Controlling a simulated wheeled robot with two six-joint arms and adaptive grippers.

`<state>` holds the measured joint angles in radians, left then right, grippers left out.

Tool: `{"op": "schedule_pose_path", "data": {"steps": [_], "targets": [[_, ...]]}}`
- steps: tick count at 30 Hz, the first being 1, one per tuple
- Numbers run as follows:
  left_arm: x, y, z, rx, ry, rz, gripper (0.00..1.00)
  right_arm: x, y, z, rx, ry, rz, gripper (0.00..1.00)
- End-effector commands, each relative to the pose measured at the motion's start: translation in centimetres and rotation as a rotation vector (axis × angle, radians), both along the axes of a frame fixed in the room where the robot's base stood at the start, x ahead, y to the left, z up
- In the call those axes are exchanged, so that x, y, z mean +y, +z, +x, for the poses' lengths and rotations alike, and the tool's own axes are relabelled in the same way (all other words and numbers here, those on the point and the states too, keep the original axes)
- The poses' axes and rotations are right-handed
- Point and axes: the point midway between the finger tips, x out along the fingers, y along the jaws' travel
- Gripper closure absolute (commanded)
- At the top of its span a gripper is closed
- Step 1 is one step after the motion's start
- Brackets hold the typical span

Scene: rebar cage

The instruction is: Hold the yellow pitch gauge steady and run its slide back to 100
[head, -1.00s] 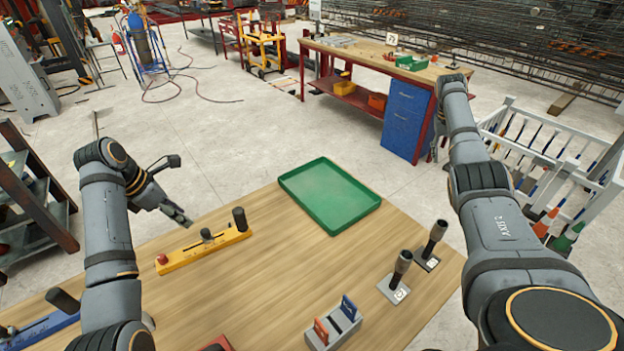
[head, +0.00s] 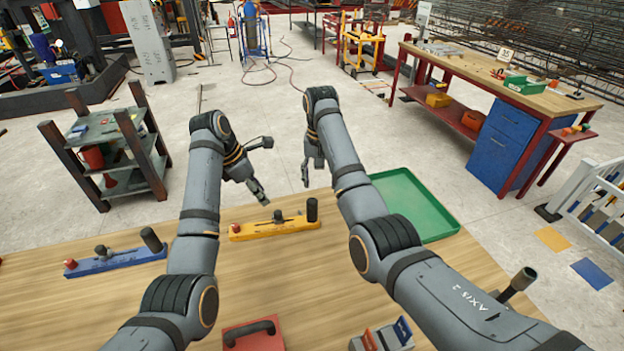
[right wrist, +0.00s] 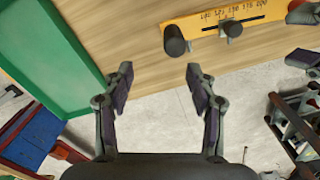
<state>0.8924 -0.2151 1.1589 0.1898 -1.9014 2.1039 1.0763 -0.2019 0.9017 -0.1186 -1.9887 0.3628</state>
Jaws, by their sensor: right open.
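The yellow pitch gauge (head: 290,228) lies on the wooden table in the head view. It has a red knob (head: 236,229) at its left end, a dark slide (head: 278,216) near the middle and an upright black post (head: 312,210) at its right end. The slide also shows in the right wrist view (right wrist: 231,28); its printed numbers are too small to read surely. My left gripper (head: 259,192) hangs just behind the gauge, apart from it; its finger gap is unclear. My right gripper (head: 307,176) is behind the post end, open and empty in the right wrist view (right wrist: 160,74).
A green tray (head: 447,224) lies right of the gauge, partly behind my right arm. A blue gauge (head: 115,260) lies to the left. A red block with a handle (head: 266,342) and a card holder (head: 384,344) stand at the front. The table's middle is mostly clear.

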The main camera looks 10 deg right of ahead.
Motion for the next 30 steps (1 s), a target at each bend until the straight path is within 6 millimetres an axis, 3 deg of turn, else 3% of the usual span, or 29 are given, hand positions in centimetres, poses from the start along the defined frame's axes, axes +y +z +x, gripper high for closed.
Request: {"op": "schedule_pose_path", "data": {"steps": [3,11,24,30], "targets": [[0.0,0.0,0.0,0.000,0.000,0.000,0.62,2.1,0.5,-0.4,-0.003,0.015,0.012,0.43],[0.0,0.0,0.0,0.000,0.000,0.000,0.62,2.4,-0.2,-0.5,0.000,0.017,0.013,0.43],[0.0,0.0,0.0,0.000,0.000,0.000,0.62,2.4,-8.3,-0.6,0.001,0.018,0.014,0.43],[0.0,0.0,0.0,0.000,0.000,0.000,0.62,2.4,-9.8,-0.5,-0.002,0.017,0.014,0.43]]}}
